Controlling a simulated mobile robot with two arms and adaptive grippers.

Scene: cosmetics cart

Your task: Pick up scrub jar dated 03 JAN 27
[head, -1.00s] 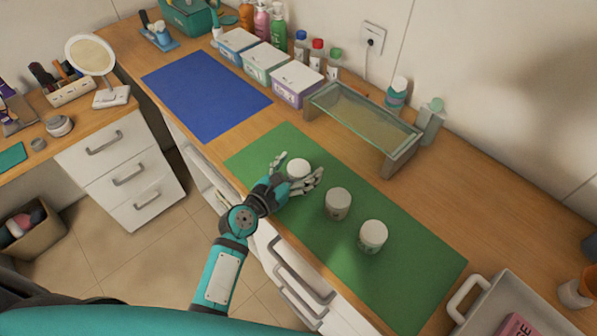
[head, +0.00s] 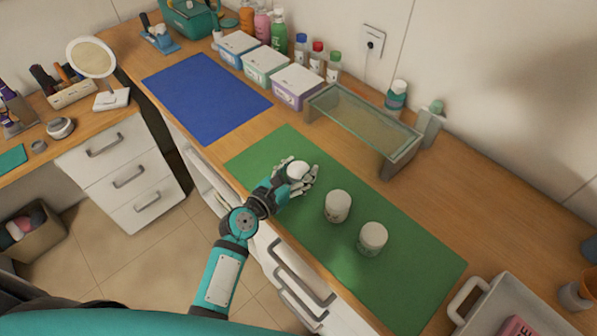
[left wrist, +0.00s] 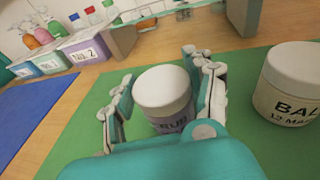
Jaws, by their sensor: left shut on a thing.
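Three white-lidded jars stand in a row on the green mat (head: 400,285). My left gripper (head: 297,176) is shut on the leftmost jar (head: 298,169), with fingers on both sides of it. In the left wrist view this scrub jar (left wrist: 163,92) sits upright between the fingers, and its label shows "RUB"; no date can be read. The middle jar (head: 338,205) stands to the right, and its label in the left wrist view starts with "BAL" (left wrist: 290,103). The third jar (head: 372,238) stands farther right. My right gripper does not show.
A glass-topped stand (head: 365,120) is behind the green mat. A blue mat (head: 205,95) and labelled boxes (head: 297,85) are to the left. A white tray (head: 520,290) with a pink box is at the lower right.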

